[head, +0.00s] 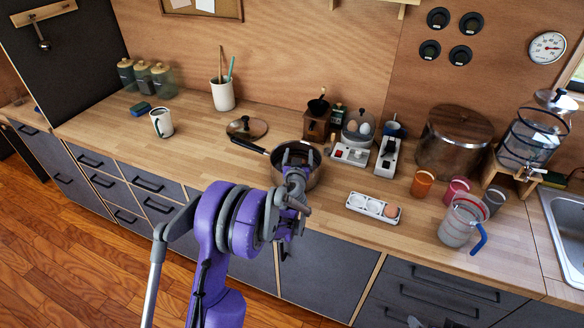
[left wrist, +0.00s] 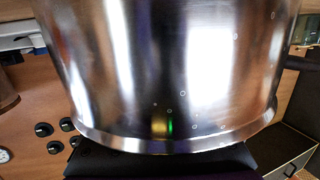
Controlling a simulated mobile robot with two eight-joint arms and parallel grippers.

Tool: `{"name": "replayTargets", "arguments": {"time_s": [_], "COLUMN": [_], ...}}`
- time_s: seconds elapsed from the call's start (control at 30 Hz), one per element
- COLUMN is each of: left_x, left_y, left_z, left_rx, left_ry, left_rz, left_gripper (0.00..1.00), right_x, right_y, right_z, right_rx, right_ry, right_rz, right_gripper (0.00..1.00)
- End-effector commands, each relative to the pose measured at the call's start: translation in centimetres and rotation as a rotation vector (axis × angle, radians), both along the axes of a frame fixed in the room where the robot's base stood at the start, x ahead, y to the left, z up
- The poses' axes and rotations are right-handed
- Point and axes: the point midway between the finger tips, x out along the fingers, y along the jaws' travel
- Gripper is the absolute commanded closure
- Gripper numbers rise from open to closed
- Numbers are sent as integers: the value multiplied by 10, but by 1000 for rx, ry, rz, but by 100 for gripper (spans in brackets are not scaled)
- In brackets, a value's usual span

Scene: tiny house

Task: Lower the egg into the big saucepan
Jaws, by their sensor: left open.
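The big steel saucepan (head: 314,178) stands on the wooden counter, its dark handle pointing left. My left gripper (head: 297,160) is open at the saucepan, in front of and over its near rim; its fingertips are partly hidden by my own arm. In the left wrist view, the saucepan's shiny wall (left wrist: 160,70) fills most of the picture, very close. No egg shows between the fingers. A brown egg (head: 391,211) sits in the right end of a white egg holder (head: 357,201), right of the saucepan. More eggs (head: 358,127) show under a glass cover behind.
A lid (head: 247,128) lies left of the saucepan. White appliances (head: 387,158) stand behind right. Orange (head: 423,183) and pink (head: 456,190) cups, a measuring jug (head: 459,222) and a large pot (head: 453,145) stand further right.

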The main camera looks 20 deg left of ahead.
Motion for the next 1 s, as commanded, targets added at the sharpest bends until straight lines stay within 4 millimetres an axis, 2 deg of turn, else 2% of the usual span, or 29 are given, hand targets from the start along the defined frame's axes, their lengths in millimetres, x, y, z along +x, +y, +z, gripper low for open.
{"name": "replayTargets", "arguments": {"time_s": [0.03,0.17,0.27,0.7,0.83,1.0], "left_x": [-5,-7,-16,-93,-104,-109], "left_y": [0,-1,-4,-29,-32,-34], "left_z": [-13,-12,-10,13,17,19], "left_rx": [-3,-3,-2,1,2,3], "left_ry": [9,9,10,-2,-3,-4], "left_rz": [5,5,5,1,1,1], "left_gripper": [14,14,14,14,14,14], "right_x": [-3,-3,-3,-1,-1,-1], "right_y": [0,0,0,0,0,0], "right_z": [-5,-5,-5,-2,-2,-1], "right_rx": [0,0,0,0,0,0], "right_ry": [7,7,7,3,2,2], "right_rz": [0,0,0,0,0,0], "right_gripper": [0,0,0,0,0,0]}}
